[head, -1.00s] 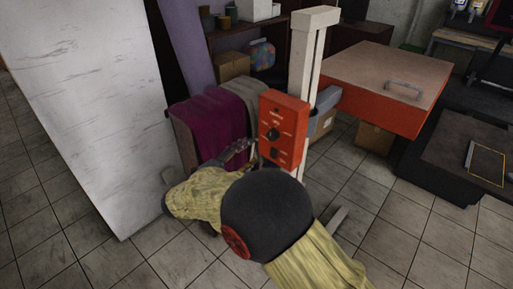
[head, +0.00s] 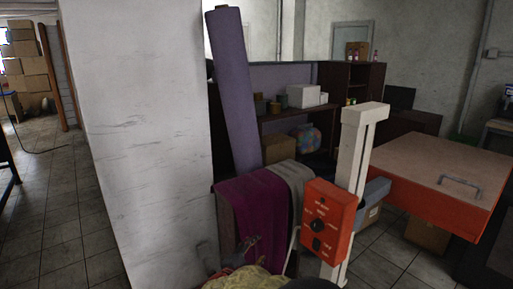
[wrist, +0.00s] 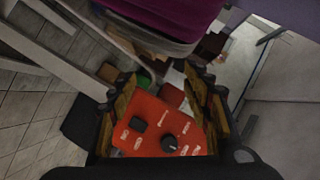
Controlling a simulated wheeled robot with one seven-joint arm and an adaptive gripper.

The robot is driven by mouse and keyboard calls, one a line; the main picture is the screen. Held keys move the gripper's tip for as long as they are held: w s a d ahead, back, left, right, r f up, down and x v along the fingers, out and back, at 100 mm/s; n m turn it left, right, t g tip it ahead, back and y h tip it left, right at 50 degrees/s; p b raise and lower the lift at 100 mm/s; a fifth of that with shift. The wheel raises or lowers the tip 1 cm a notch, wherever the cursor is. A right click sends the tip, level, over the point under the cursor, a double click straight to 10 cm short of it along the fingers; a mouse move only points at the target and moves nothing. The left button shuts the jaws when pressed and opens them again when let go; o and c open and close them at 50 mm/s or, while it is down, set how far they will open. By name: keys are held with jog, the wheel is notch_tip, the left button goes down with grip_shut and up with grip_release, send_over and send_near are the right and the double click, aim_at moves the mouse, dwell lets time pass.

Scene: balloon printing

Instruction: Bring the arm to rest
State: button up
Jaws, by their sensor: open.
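My gripper (head: 250,246) is at the bottom of the head view, left of and a little below the red control box (head: 328,220). My yellow-covered arm is mostly cut off by the bottom edge. In the wrist view, my gripper (wrist: 160,98) has its two fingers spread, with nothing held between them. The control box (wrist: 165,130) shows between and beyond the fingers, with its dark knob and switch facing me. A gap separates gripper and box in the head view.
The box is on a pale post (head: 358,150) beside the red-sided press table (head: 440,180). A purple cloth (head: 255,205) hangs close behind my gripper. A white panel (head: 150,150) stands at left. Shelves with boxes are behind. Tiled floor is open at far left.

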jog(key=s+a+f+n+g+y, duration=0.1)
jog(key=s+a+n+g+y, duration=0.3)
jog(key=a+n+y, duration=0.7)
jog(key=s+d+r+n+g+p, duration=0.1)
jog(key=s+n+g, duration=0.1)
jog(key=s, duration=0.4)
jog(key=s+d+r+n+g+p, duration=0.1)
jog(key=s+r+n, duration=0.1)
jog(key=s, duration=0.5)
jog(key=s+d+r+n+g+h+p, duration=0.15)
jog(key=s+d+r, duration=0.25)
jog(key=s+d, duration=0.6)
jog(key=s+d+r+n+g+h, duration=0.2)
jog(key=s+d+r+n, duration=0.1)
jog(key=s+d, duration=0.65)
jog(key=s+d+r+m+t+p, duration=0.2)
jog(key=s+d+r, duration=0.1)
jog(key=d+r, duration=0.5)
jog(key=shift+s+t+h, duration=0.15)
jog(key=shift+t+h, duration=0.2)
jog(key=shift+h, duration=0.1)
jog(key=shift+r, duration=0.1)
jog(key=shift+c, duration=0.4)
